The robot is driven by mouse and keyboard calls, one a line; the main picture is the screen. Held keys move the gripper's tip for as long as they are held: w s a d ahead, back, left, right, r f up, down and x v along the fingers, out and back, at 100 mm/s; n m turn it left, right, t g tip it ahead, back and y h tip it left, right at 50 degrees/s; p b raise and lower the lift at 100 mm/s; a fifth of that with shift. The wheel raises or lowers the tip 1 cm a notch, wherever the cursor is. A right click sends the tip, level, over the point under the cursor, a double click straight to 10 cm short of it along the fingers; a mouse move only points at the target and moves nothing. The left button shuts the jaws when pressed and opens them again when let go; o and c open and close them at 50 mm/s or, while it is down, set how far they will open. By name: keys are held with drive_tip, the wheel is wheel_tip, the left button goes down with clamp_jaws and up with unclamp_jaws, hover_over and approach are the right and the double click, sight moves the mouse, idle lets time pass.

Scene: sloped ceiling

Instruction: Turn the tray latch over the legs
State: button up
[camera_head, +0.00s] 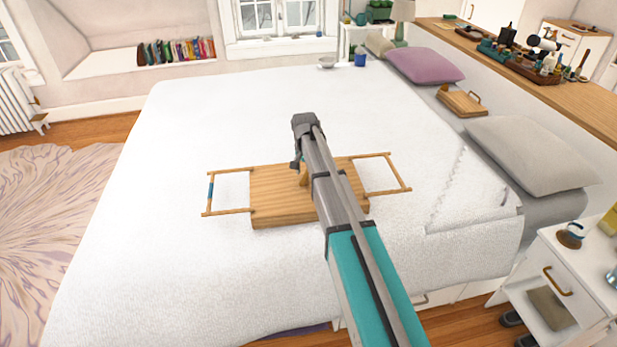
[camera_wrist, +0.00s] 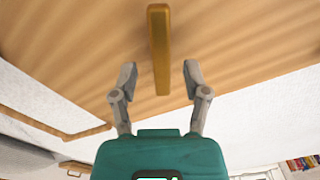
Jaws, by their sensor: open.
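The wooden tray (camera_head: 282,213) lies on the white bed with its underside up. Its two leg frames fold out flat on the bed, the left leg frame (camera_head: 210,194) and the right leg frame (camera_head: 389,173). The latch (camera_head: 303,174) is a small wooden bar on the tray; it shows as a longer bar (camera_wrist: 159,50) in the wrist view. My gripper (camera_wrist: 158,75) is open, with one finger on each side of the latch's near end and gaps between. In the head view my arm covers part of the tray and hides the fingertips.
The white bed (camera_head: 180,125) is clear around the tray. Pillows (camera_head: 530,155) and a small wooden box (camera_head: 462,102) lie along the right side. A white nightstand (camera_head: 570,270) stands at the lower right.

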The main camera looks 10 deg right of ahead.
drive_tip(key=shift+f, duration=0.45)
drive_tip(key=shift+c, duration=0.3)
clamp_jaws()
